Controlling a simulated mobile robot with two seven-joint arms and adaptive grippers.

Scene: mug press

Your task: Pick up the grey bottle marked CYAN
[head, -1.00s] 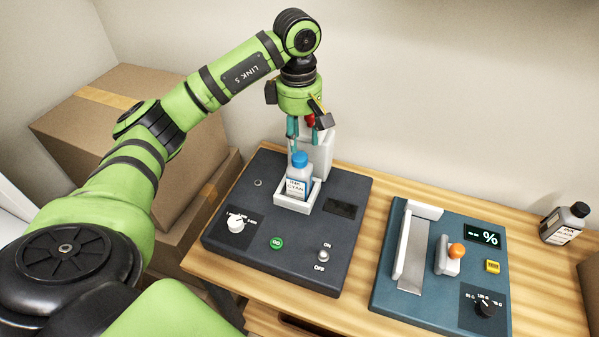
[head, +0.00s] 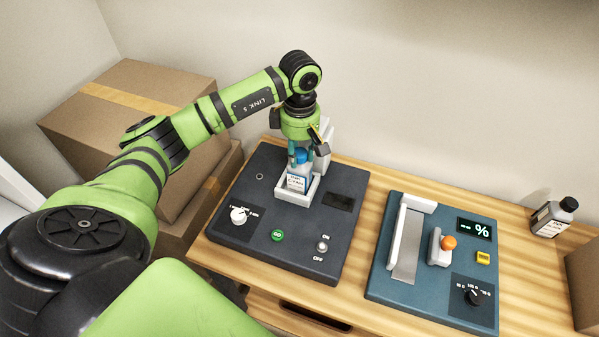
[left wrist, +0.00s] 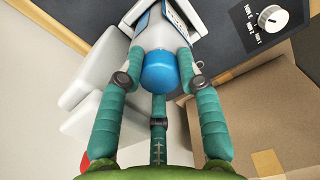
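The bottle marked CYAN (head: 297,183), pale with a white label and a blue cap (head: 301,156), stands upright in a white holder (head: 286,195) on a dark panel. In the left wrist view the blue cap (left wrist: 160,71) sits between the teal fingers. My left gripper (head: 302,153) is above the holder, pointing down, its fingers around the cap and upper bottle. The fingers look spread, with gaps beside the cap; contact at the fingertips is hard to see. My right gripper is not in view.
The dark panel (head: 262,230) has a knob, a green button and a switch. A white upright block (head: 327,134) stands behind the holder. A blue-green device (head: 385,290) and a dark-capped bottle (head: 552,216) are to the right. Cardboard boxes (head: 150,110) stand at left.

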